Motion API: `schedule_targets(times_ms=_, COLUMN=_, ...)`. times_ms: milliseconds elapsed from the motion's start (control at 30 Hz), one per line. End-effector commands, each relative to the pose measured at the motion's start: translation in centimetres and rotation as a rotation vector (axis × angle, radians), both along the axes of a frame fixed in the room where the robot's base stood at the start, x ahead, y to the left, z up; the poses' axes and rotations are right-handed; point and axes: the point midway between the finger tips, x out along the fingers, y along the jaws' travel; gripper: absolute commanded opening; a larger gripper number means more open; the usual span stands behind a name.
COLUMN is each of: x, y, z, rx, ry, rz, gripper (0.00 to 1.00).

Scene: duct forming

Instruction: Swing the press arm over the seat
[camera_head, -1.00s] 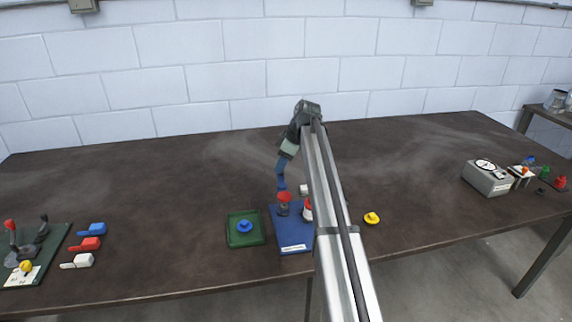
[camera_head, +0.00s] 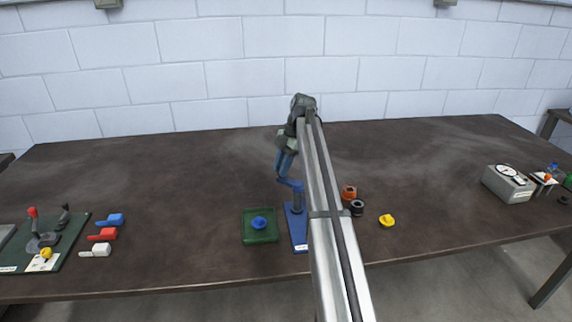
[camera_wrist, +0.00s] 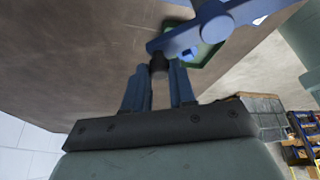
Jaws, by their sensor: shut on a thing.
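The blue press arm (camera_head: 291,184) reaches left from a blue post (camera_head: 297,203) on a blue base plate (camera_head: 298,232). It also shows in the wrist view as a blue bar (camera_wrist: 213,25), with a dark handle (camera_wrist: 158,65) hanging from its end. My gripper (camera_head: 282,174) is at the left end of the press arm. In the wrist view its blue fingers (camera_wrist: 159,76) are shut on the dark handle. My arm covers the right part of the base plate. I cannot make out the seat.
An orange ring (camera_head: 349,192), a dark ring (camera_head: 357,208) and a yellow piece (camera_head: 386,220) lie on the right. The table behind is clear.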

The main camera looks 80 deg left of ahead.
Motion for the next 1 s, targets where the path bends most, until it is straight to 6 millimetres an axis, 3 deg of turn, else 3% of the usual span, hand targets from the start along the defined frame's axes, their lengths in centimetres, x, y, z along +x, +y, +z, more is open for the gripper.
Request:
schedule_targets(times_ms=400, x=-0.9, y=-1.0, z=0.0, rx=0.001, ry=-0.001, rz=0.204, gripper=0.00)
schedule_targets(times_ms=1000, x=-1.0, y=-1.2, z=0.0, rx=0.001, ry=-0.002, rz=0.238, gripper=0.00)
